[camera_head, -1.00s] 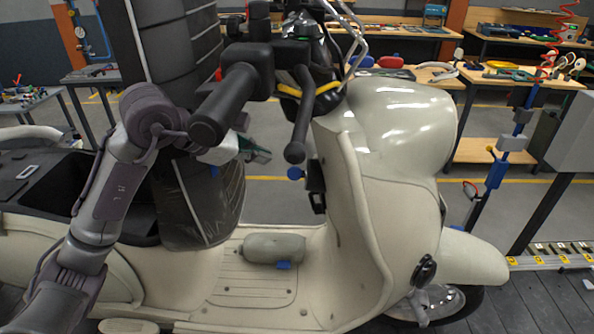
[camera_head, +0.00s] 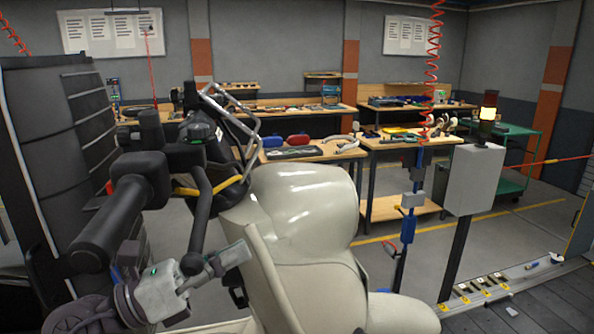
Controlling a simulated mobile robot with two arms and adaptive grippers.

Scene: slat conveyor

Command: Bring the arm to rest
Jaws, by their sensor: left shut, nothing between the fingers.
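My left gripper (camera_head: 228,260) is in the lower left of the head view, below the scooter's handlebar grips. Its fingers are shut with nothing between them. They point right and slightly up, toward the cream front shield of the scooter (camera_head: 300,215); whether they touch it I cannot tell. My left wrist (camera_head: 80,315) shows at the bottom left edge, and the rest of that arm is out of frame. My right gripper is not in view.
The black handlebar grip (camera_head: 110,225) and brake lever (camera_head: 201,215) hang close above my left gripper. A tall black ribbed column (camera_head: 75,140) stands at left. A grey box on a post (camera_head: 473,180) stands at right, with workbenches (camera_head: 410,140) behind and open floor between.

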